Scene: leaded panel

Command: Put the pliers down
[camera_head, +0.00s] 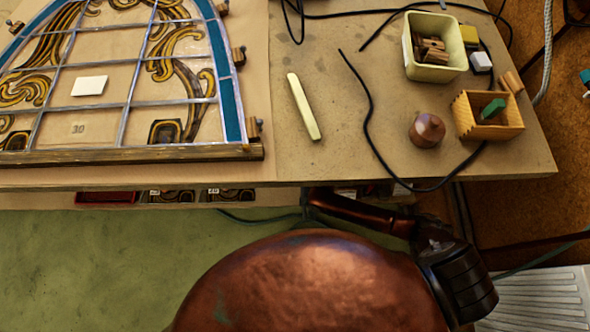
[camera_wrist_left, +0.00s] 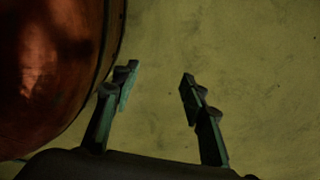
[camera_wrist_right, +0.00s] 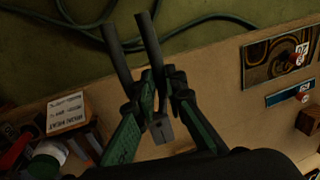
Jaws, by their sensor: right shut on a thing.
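The pliers (camera_wrist_right: 120,48) are between the fingers of my right gripper (camera_wrist_right: 160,88) in the right wrist view. Their two dark handles point up and away, and a grey metal end (camera_wrist_right: 162,130) shows below the fingers. The right gripper is shut on them, above a tan lower shelf (camera_wrist_right: 205,75). In the head view my right arm reaches toward the table's front edge, and the pliers cannot be made out there. My left gripper (camera_wrist_left: 158,78) is open and empty over the green floor in the left wrist view.
The shelf holds dark ornate pieces (camera_wrist_right: 283,55), a lettered card (camera_wrist_right: 67,112) and a wooden block (camera_wrist_right: 309,122). On the table (camera_head: 330,150) above are the leaded panel (camera_head: 232,95), a cream stick (camera_head: 303,106), a cream bin (camera_head: 462,50) and a wooden box (camera_head: 490,130).

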